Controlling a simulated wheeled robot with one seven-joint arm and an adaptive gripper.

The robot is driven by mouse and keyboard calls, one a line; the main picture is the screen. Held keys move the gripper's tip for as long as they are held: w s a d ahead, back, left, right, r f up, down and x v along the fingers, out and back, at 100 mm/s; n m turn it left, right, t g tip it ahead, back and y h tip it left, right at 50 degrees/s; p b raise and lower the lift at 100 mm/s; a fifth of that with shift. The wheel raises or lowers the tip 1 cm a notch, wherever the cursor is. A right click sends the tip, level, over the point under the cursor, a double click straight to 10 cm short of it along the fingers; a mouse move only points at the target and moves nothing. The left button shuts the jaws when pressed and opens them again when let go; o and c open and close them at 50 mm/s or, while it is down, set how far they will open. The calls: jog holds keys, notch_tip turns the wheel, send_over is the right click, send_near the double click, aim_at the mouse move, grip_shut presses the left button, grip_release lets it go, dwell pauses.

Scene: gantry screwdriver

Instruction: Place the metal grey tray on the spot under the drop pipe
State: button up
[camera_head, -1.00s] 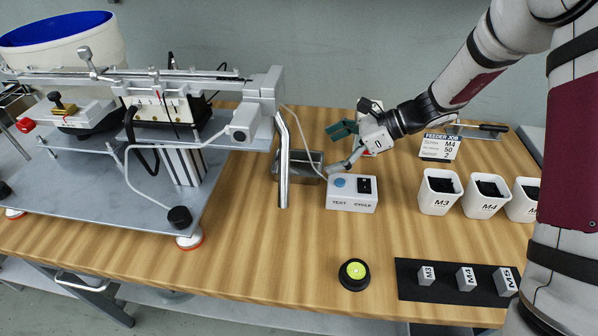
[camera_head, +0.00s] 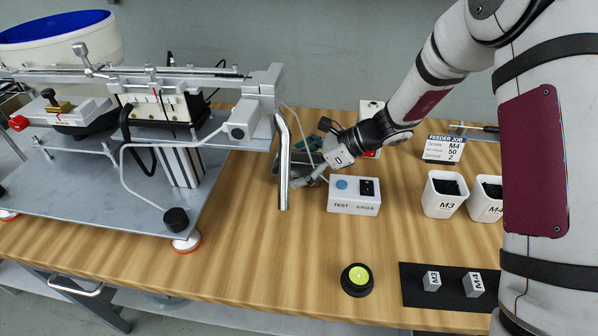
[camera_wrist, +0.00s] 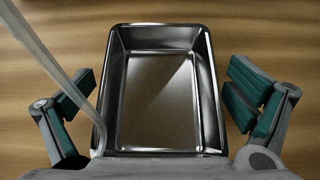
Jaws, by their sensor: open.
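The metal grey tray (camera_wrist: 157,103) lies on the wooden table and looks empty in the wrist view. In the head view it is mostly hidden behind the drop pipe (camera_head: 283,162) and my gripper. My gripper (camera_wrist: 157,105) is open, with one green-padded finger to each side of the tray and apart from its walls. In the head view my gripper (camera_head: 308,164) is just right of the drop pipe, behind the control box. The pipe hangs from the feeder machine and its lower end is in front of the tray.
The white control box (camera_head: 353,197) marked TEST and CYCLE stands in front of my gripper. A thin cable runs close by. White bins (camera_head: 443,196) and a black mat (camera_head: 412,292) with small blocks are to the right. A round yellow-topped button (camera_head: 357,280) is at the front.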

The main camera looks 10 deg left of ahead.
jog(key=shift+c, duration=0.5)
jog(key=c, duration=1.3)
